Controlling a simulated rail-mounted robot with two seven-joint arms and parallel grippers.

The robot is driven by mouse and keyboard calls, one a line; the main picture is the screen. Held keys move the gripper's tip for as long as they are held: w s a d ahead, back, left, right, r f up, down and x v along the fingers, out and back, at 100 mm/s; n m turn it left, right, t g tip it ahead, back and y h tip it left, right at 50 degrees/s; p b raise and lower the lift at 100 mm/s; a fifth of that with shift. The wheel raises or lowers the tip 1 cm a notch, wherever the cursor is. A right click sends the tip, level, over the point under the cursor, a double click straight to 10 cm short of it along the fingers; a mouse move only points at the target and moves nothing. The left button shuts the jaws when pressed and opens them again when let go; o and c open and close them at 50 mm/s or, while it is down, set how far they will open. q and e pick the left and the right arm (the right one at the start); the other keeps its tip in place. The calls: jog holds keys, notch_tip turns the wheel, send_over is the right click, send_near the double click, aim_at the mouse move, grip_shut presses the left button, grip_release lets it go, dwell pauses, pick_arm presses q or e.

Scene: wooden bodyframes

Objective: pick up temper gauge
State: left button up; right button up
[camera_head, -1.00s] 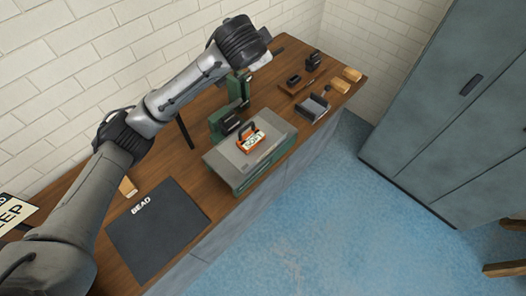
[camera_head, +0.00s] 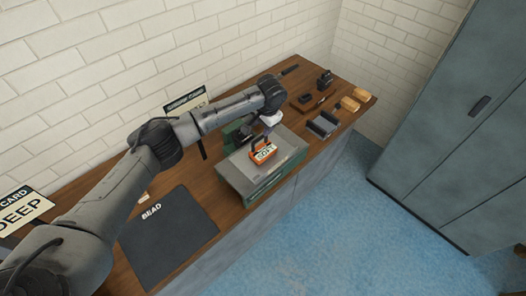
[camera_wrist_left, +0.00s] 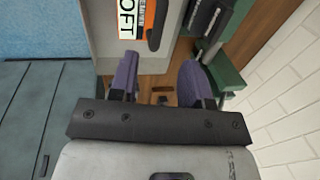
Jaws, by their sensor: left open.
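An orange piece with a handle and a white label ending in "OFT" (camera_head: 263,151), which looks like the temper gauge, sits on the grey top of a green box (camera_head: 238,172). It also shows at the top of the left wrist view (camera_wrist_left: 137,20), cut off by the edge. My left gripper (camera_head: 266,128) is just above and behind it, apart from it. In the left wrist view its two purple-grey fingers (camera_wrist_left: 160,82) are spread with nothing between them. My right gripper is not in view.
A green machine (camera_head: 236,133) stands close behind the box. A dark mat (camera_head: 168,240) lies on the wooden bench to the left. A dark tray (camera_head: 322,124) and wooden blocks (camera_head: 356,99) lie to the right. A grey cabinet (camera_head: 440,120) stands across the blue floor.

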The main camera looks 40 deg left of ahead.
aim_at(260, 138)
pick_arm(q)
jog(key=f, duration=0.2)
jog(key=shift+w+a+f, duration=0.1)
jog(key=shift+a+f, duration=0.1)
jog(key=shift+f, duration=0.15)
jog(key=shift+a+f+b, duration=0.15)
jog(key=shift+a+f, duration=0.05)
jog(key=shift+f, duration=1.15)
jog(key=shift+a+f+b, duration=0.15)
jog(key=shift+a+f, duration=0.05)
jog(key=shift+f, duration=1.15)
jog(key=shift+c, duration=0.2)
grip_shut()
jog(key=shift+r, duration=0.1)
